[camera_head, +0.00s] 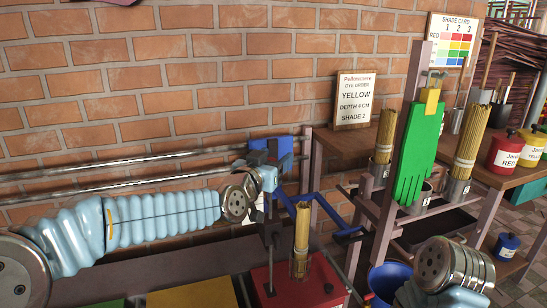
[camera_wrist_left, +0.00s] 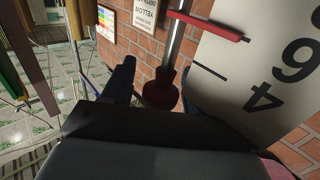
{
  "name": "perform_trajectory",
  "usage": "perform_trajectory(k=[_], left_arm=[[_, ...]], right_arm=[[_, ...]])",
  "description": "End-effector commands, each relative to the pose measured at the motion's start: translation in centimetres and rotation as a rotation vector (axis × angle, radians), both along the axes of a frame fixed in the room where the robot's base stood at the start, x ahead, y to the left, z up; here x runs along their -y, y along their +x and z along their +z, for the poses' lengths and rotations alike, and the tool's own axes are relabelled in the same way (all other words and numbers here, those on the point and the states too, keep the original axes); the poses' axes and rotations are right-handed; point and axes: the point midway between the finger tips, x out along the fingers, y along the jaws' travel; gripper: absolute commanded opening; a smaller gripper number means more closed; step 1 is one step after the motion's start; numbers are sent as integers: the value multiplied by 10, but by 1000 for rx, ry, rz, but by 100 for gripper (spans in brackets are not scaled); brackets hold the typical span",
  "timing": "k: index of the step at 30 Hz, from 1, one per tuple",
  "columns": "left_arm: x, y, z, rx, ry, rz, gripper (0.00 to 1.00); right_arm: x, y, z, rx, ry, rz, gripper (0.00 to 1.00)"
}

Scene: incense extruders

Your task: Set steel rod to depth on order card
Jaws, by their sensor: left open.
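The order card (camera_head: 355,101) stands against the brick wall and reads YELLOW, DEPTH 4 CM, SHADE 2. In the left wrist view the steel rod (camera_wrist_left: 175,42) ends in a dark red knob (camera_wrist_left: 160,90). A red pointer (camera_wrist_left: 207,26) crosses a white scale plate (camera_wrist_left: 238,62) marked with 4 and 6. The pointer looks nearest the 6, above the tick by the 4. My left gripper (camera_head: 272,152) is open, its dark blue fingers (camera_wrist_left: 157,92) on either side of the knob; I cannot tell whether they touch it. My right gripper is out of view.
A green glove (camera_head: 410,155) hangs on a post. A blue bucket (camera_head: 389,279) stands below. Red (camera_head: 504,150) and yellow-lidded (camera_head: 533,148) jars sit on the right shelf.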

Motion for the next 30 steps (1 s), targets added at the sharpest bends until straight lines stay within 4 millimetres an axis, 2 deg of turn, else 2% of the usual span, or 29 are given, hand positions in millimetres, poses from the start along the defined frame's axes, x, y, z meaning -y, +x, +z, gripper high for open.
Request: perform_trajectory(k=[5,17,23,30], left_arm=[[0,0,0,0,0,0,58],[0,0,0,0,-1,0,0],[0,0,1,0,-1,0,0],[-1,0,22,1,-2,1,0]], right_arm=[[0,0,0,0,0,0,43],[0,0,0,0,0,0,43],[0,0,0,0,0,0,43],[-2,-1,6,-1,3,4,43]])
